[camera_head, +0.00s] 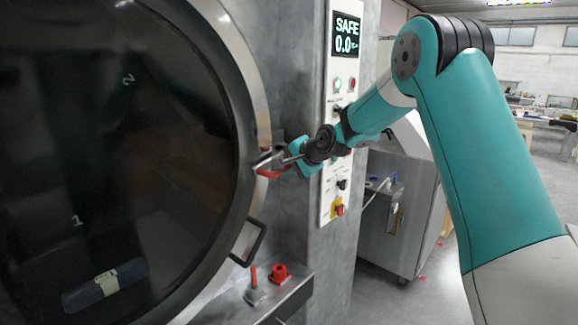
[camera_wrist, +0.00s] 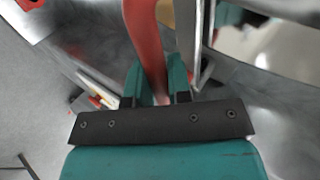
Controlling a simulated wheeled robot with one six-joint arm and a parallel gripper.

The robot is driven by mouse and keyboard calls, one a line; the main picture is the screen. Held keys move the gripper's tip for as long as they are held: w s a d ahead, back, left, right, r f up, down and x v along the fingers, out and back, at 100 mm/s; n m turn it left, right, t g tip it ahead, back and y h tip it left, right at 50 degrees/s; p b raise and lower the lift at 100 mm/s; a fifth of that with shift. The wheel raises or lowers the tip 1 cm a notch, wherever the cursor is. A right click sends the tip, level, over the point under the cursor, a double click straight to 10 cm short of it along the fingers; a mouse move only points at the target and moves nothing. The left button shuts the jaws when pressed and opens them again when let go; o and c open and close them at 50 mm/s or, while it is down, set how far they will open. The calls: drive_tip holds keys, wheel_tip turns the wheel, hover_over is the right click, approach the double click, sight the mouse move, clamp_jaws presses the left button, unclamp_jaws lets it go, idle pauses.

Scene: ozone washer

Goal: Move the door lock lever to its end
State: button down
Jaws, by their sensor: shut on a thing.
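The round washer door (camera_head: 110,150) has a dark window and a metal rim; it looks closed against the grey housing. The red door lock lever (camera_head: 270,172) sits at the right edge of the rim. In the wrist view the red lever (camera_wrist: 146,40) runs from the top down between the jaws. My gripper (camera_head: 285,163) is at the lever, and in the wrist view my gripper (camera_wrist: 158,90) has its teal fingers on either side of it, shut on it.
A black door handle (camera_head: 252,243) sticks out below the lever. A control panel (camera_head: 341,120) reading "SAFE 0.0" is right of the door, close behind my wrist. A ledge (camera_head: 268,300) with red fittings (camera_head: 281,274) is below. A grey cabinet (camera_head: 395,215) stands at the right.

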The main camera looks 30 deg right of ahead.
drive_tip(key=shift+d+r, duration=0.1)
drive_tip(key=c, duration=1.1)
unclamp_jaws()
drive_tip(key=b+v, duration=0.6)
drive_tip(key=v, duration=1.1)
drive_tip(key=shift+s+r, duration=0.1)
drive_tip(key=shift+s, duration=0.1)
